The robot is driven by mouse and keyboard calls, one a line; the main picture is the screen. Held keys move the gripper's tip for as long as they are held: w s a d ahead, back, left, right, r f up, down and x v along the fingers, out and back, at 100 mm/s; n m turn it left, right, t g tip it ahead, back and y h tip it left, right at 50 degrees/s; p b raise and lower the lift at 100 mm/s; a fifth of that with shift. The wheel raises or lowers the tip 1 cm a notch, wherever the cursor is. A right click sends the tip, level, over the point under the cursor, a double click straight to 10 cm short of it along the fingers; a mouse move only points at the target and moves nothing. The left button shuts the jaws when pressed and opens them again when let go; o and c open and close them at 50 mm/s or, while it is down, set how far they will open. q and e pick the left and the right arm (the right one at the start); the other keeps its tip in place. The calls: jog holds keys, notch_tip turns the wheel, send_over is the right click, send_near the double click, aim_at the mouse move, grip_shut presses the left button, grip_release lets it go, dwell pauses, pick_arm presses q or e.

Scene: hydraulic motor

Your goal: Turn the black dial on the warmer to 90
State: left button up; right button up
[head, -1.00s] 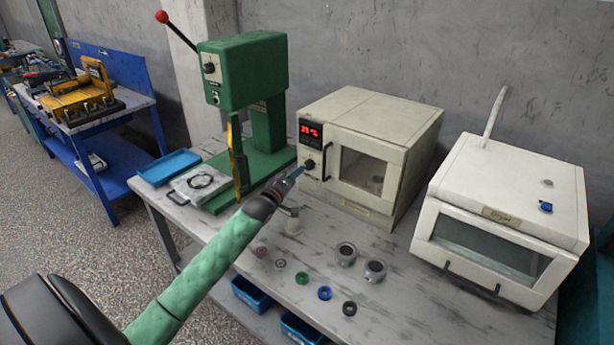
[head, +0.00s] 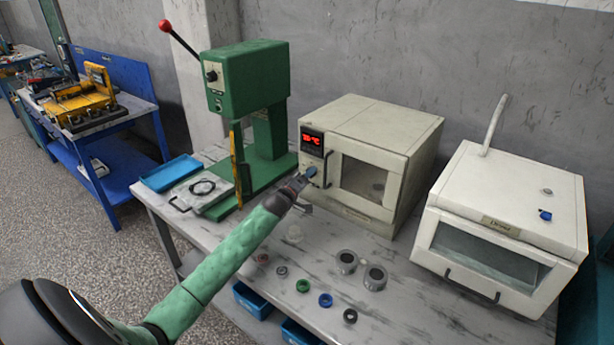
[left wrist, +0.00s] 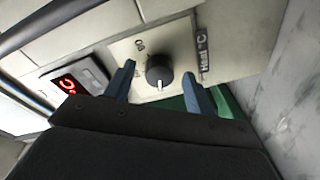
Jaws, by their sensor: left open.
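The warmer (head: 380,130) is a cream box with a glass door and a red lit display (head: 311,139); the digits are too blurred to read surely. The black dial (left wrist: 160,72) shows in the left wrist view below a "Heat °C" label, with a white pointer mark on it. My left gripper (left wrist: 158,88) is open, with one blue finger on each side of the dial and gaps between fingers and dial. In the head view my left gripper (head: 309,175) is at the warmer's front, hiding the dial. My right gripper is not in view.
The warmer's door handle (head: 328,168) is just right of my gripper. A green press (head: 245,90) stands left, a white dryer (head: 505,220) right. Several rings and two metal cups (head: 346,262) lie on the table in front.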

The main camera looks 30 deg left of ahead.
pick_arm(q)
jog(key=shift+w, duration=0.2)
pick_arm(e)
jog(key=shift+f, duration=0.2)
pick_arm(q)
jog(key=c, duration=1)
